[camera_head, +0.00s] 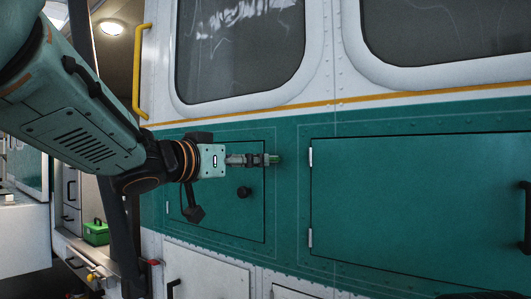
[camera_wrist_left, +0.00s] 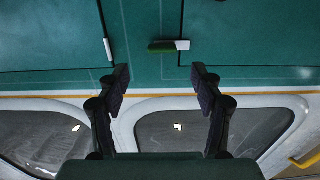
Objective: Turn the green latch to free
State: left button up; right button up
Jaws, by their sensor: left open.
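The green latch (camera_head: 276,160) sits at the right edge of a small green door (camera_head: 222,226) in the vehicle's side. In the left wrist view the latch (camera_wrist_left: 162,47) is a short green bar lying level, with a white piece at its right end by the dark door seam. My left gripper (camera_head: 262,160) is in front of the latch and partly hides it in the head view. In the left wrist view the gripper (camera_wrist_left: 160,76) is open and empty, with the latch beyond and between its fingertips. Contact is not visible. My right gripper is not in view.
A dark round knob (camera_head: 244,192) is on the small door below the gripper. A larger green door (camera_head: 415,200) with white hinges is to the right. Windows (camera_head: 240,45) are above. A yellow grab rail (camera_head: 138,75) and a green box (camera_head: 96,233) are at left.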

pick_arm(q)
jog(key=p+x, duration=0.1)
jog(key=x, duration=0.6)
jog(key=shift+w+r, duration=0.2)
jog(key=shift+w, duration=0.2)
jog(key=shift+d, duration=0.25)
jog(key=c, duration=0.4)
jog(key=shift+a, duration=0.2)
jog(key=c, duration=0.5)
jog(key=shift+c, duration=1.2)
